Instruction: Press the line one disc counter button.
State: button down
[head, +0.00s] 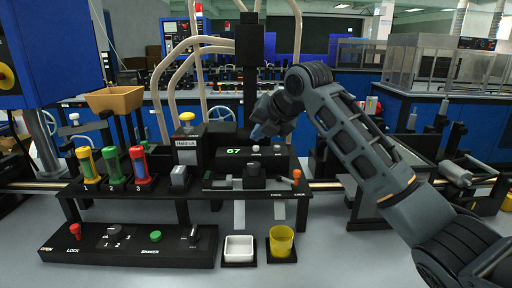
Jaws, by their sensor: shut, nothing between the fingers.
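A black counter box with a green display reading 67 (233,151) stands at the middle of the black bench rack. Small pale round buttons, the left one (256,149) and the right one (277,149), sit on its face to the right of the digits. Their labels are too small to read, so I cannot tell which belongs to line one. My gripper (257,133) is shut and empty. It appears just above the box in the picture, pointing down and left, its bluish tip apart from the buttons as far as I can see.
A box labelled Haldruk with a yellow knob (187,117) stands left of the counter. Yellow, green and red numbered tubes (140,165) stand further left. In front are a control panel with a green button (155,236), a white dish (238,249) and a yellow cup (282,241).

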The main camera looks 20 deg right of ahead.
jog(key=shift+f, duration=0.3)
jog(key=shift+f, duration=0.5)
dwell(0.6)
jog(key=shift+r, duration=0.15)
jog(key=shift+r+p, duration=0.4)
jog(key=shift+r, duration=0.4)
jog(key=shift+r, duration=0.1)
jog(key=shift+r+p, duration=1.7)
jog(key=shift+r, duration=0.7)
